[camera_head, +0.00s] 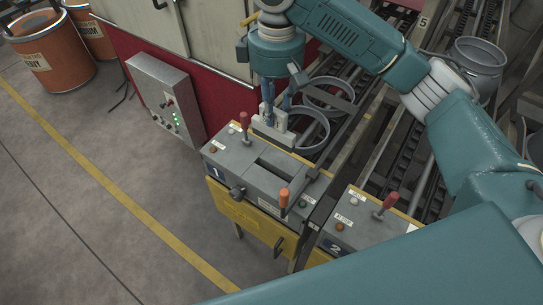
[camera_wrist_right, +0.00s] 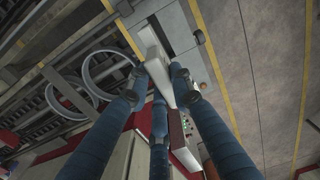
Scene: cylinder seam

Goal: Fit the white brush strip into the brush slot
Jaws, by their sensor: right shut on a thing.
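In the right wrist view the strip (camera_wrist_right: 152,48) sticks out between the blue fingers of my right gripper (camera_wrist_right: 158,82). The brush slot (camera_head: 290,166) looks like the long dark opening in the station top, nearer the camera than the strip. It also shows in the wrist view (camera_wrist_right: 177,27), apart from the strip. My left gripper is out of view.
A red-knobbed lever (camera_head: 244,121) stands close to the strip, and an orange-handled lever (camera_head: 284,197) stands near the slot's front side. Station 2 (camera_head: 362,219) is at the right. A control box (camera_head: 166,100) stands at the left. Metal rings (camera_head: 309,128) lie on the conveyor behind.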

